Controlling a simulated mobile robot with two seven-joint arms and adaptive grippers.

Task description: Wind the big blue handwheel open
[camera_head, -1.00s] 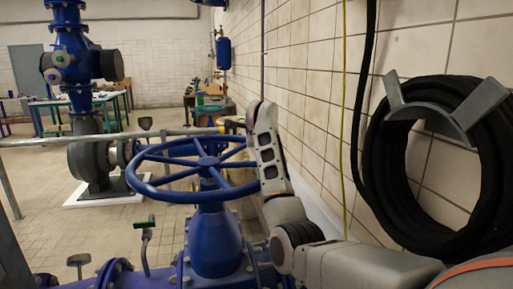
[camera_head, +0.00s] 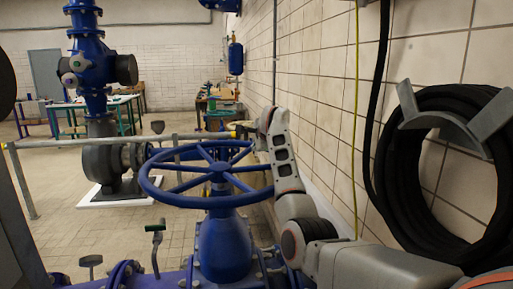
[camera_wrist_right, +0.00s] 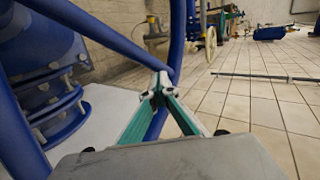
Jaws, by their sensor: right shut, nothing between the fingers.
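The big blue handwheel (camera_head: 152,187) lies roughly level on top of its blue valve body (camera_head: 225,248) in the head view. My right arm stands upright at the wheel's right side, and my right gripper (camera_head: 266,120) is by the right part of the rim, its fingertips hard to make out there. In the right wrist view the two fingers of my right gripper (camera_wrist_right: 160,88) meet at the tips, with nothing held. The wheel's blue tube (camera_wrist_right: 177,35) passes close at the tips and shows through the gap behind them; contact cannot be told. My left gripper is out of view.
A tiled wall with a black hose coil (camera_head: 400,190) on a grey holder bounds the right side. A grey rail (camera_head: 90,143) and a blue pump column (camera_head: 92,65) stand behind. Open tiled floor lies left.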

